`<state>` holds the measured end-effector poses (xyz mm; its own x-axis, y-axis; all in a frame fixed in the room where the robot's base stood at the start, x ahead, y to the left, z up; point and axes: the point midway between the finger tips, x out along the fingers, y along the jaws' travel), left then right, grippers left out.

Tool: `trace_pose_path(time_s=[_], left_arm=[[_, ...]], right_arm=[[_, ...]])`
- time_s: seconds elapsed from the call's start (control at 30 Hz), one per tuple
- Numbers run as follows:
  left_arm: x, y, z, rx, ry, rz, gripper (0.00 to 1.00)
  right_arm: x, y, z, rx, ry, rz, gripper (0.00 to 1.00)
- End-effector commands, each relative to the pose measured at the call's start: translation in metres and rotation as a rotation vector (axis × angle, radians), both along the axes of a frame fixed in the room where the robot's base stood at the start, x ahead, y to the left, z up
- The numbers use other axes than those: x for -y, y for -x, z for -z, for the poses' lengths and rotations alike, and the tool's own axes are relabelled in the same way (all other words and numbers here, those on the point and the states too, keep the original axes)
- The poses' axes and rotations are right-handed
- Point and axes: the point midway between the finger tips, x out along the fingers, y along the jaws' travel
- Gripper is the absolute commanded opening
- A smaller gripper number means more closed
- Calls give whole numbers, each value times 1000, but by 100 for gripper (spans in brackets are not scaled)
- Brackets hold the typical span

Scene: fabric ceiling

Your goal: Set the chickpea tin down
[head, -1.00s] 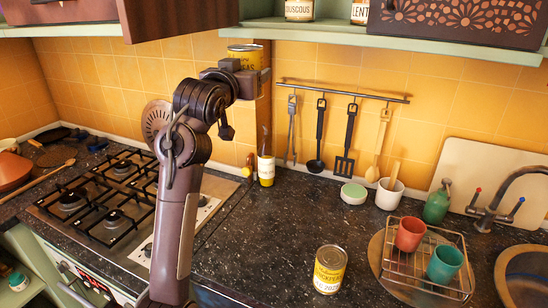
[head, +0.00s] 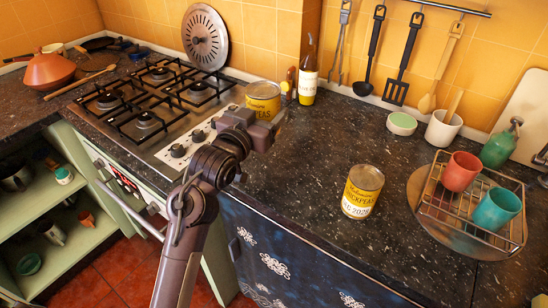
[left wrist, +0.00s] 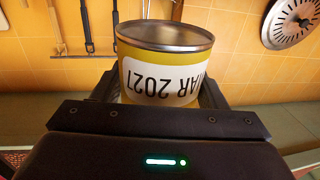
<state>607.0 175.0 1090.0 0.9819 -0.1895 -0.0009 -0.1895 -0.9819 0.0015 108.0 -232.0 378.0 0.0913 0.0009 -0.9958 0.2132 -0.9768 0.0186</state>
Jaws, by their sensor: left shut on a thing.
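My left gripper (head: 256,122) is shut on a yellow-labelled chickpea tin (head: 263,97). The tin looks upright in the head view, by the right edge of the hob. I cannot tell whether its base touches the counter. In the left wrist view the tin (left wrist: 163,75) sits between the fingers, its "MAR 2027" label upside down in that picture. A second chickpea tin (head: 362,192), its label ending in 2028, stands on the dark counter (head: 300,190) to the right. My right gripper is not in view.
The gas hob (head: 150,105) lies left of the held tin. A bottle (head: 308,75) stands just behind it at the right. A wire rack (head: 470,205) with two cups, a white pot (head: 443,130) and a small round dish (head: 402,123) are farther right. The middle counter is clear.

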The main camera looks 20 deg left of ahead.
Motion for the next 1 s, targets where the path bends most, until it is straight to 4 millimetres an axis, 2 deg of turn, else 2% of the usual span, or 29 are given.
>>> trace_pose_path(time_s=[0.1, 0.33, 0.57, 0.8, 1.0], left_arm=[[0, 0, 32, -3, 1, -1, 28], [0, 0, 80, 1, 1, -1, 28], [0, 0, 99, 3, 0, 0, 28], [0, -1, 131, 3, 1, 0, 28], [0, -1, 135, 7, 0, 0, 28]], right_arm=[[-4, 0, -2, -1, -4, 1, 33], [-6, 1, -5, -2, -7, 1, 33], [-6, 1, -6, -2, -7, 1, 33], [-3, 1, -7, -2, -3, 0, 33], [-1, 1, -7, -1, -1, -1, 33]])
